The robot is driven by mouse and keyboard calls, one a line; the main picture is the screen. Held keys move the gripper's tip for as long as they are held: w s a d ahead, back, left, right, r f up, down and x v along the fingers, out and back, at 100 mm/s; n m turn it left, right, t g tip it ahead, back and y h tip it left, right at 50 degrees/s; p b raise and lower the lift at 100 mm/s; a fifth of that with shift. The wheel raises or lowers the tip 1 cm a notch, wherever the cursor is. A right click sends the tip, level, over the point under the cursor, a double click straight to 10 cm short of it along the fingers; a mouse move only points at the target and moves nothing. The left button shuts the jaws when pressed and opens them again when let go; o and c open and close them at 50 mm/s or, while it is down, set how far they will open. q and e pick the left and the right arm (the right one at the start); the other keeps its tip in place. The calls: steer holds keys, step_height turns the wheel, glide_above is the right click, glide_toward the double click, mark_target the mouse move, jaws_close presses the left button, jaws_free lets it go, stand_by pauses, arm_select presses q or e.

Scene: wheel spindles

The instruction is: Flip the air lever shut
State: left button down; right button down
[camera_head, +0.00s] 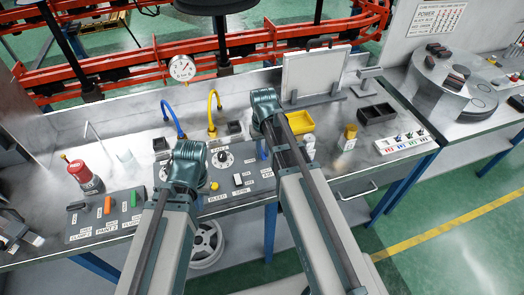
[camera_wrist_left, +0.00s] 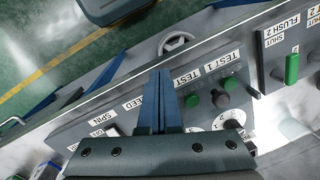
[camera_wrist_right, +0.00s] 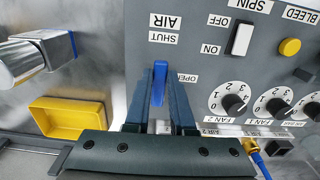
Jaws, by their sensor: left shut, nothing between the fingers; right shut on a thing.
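The blue air lever (camera_wrist_right: 160,78) stands on the grey control panel (camera_wrist_right: 200,62) in the right wrist view, between the AIR SHUT label (camera_wrist_right: 164,38) and the OPEN label (camera_wrist_right: 187,78). My right gripper (camera_wrist_right: 160,100) is shut on the lever, one finger on each side of it. In the head view a bit of blue (camera_head: 262,150) shows at the lever's place, partly hidden by my right arm. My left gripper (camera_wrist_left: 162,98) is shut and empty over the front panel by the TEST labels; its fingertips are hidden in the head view.
A white SPIN switch (camera_wrist_right: 242,39), a yellow BLEED button (camera_wrist_right: 290,47) and a FAN 2 dial (camera_wrist_right: 228,100) sit close to the lever. A yellow tray (camera_wrist_right: 75,117) is beside the panel.

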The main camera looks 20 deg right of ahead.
mark_target(263, 155)
steer(key=c, duration=0.8)
jaws_free()
steer(key=shift+o, duration=0.2)
step_height(263, 155, up, 14)
steer(key=p, duration=1.4)
steer(key=shift+f, duration=0.15)
steer(key=s+a+f+n+b, duration=0.1)
steer(key=s+a+f+b, duration=0.2)
steer(key=s+a, duration=0.3)
steer(key=s+a+f+n+h+b, duration=0.1)
steer(key=s+a+f+n+b, duration=0.1)
steer(key=s, duration=0.6)
steer(key=a+f+b, duration=0.1)
steer(key=a+b, duration=0.1)
steer(key=a, duration=0.1)
steer(key=shift+s+a+f, duration=0.25)
steer(key=shift+a+f, duration=0.1)
steer(key=shift+f, duration=0.05)
